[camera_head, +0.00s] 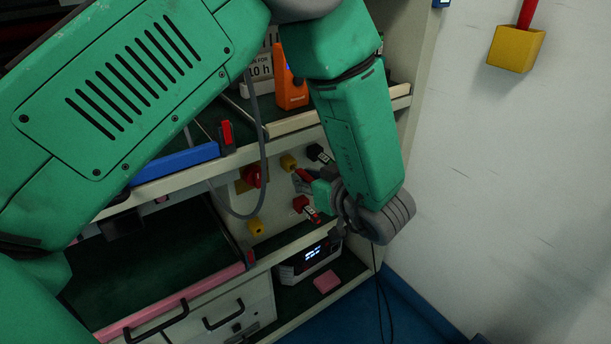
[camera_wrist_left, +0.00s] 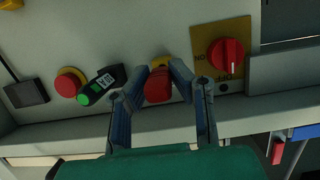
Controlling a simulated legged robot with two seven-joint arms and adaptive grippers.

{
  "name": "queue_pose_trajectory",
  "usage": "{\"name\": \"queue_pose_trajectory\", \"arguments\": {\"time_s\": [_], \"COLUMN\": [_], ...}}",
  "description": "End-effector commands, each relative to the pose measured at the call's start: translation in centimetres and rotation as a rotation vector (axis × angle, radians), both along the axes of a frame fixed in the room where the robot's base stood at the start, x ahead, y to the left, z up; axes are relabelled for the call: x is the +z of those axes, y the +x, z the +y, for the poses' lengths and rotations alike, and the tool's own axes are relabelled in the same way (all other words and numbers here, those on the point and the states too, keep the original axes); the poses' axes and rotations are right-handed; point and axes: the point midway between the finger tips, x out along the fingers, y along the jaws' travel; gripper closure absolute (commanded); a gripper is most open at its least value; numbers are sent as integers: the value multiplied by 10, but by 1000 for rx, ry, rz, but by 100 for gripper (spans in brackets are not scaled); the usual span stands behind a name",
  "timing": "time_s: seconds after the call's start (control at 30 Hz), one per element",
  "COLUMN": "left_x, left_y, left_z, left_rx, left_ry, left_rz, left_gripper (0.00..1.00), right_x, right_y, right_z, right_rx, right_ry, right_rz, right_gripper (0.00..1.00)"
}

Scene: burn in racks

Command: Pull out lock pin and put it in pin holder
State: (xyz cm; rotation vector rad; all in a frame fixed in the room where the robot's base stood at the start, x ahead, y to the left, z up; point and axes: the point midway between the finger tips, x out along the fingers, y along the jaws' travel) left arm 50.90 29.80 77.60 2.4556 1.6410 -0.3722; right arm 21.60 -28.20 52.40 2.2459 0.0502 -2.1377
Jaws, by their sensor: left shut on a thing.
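The lock pin shows as a red handle (camera_head: 305,175) in front of the panel, and in the left wrist view it is the red block (camera_wrist_left: 158,86) between my fingertips. My left gripper (camera_head: 303,182) is shut on it; the two fingers also show in the left wrist view (camera_wrist_left: 163,95). A yellow fitting (camera_head: 288,162) lies right behind the red handle. I cannot tell whether the pin is still inside it. Another yellow fitting (camera_head: 255,227) sits lower on the panel and appears empty. I cannot tell which is the pin holder. My right gripper is not seen.
A red rotary switch (camera_wrist_left: 226,56) on a yellow plate is beside the pin. A black tag with a green end (camera_wrist_left: 98,87) sits by a red button (camera_wrist_left: 70,82). A grey cable (camera_head: 262,150) hangs before the panel. A yellow box (camera_head: 514,48) is on the right wall.

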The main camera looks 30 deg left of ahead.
Motion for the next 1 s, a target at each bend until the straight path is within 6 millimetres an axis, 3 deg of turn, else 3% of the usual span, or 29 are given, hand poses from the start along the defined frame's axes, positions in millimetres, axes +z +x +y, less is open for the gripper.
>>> {"name": "queue_pose_trajectory", "arguments": {"time_s": [0.7,1.0], "left_x": [1,0], "left_y": [-11,-12], "left_z": [-27,-29], "left_rx": [0,0], "left_ry": [0,0], "left_rz": [0,-1], "left_gripper": [100,100], "right_x": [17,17], "right_y": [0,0], "right_z": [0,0], "right_rx": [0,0], "right_ry": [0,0], "right_rz": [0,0], "right_gripper": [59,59]}}
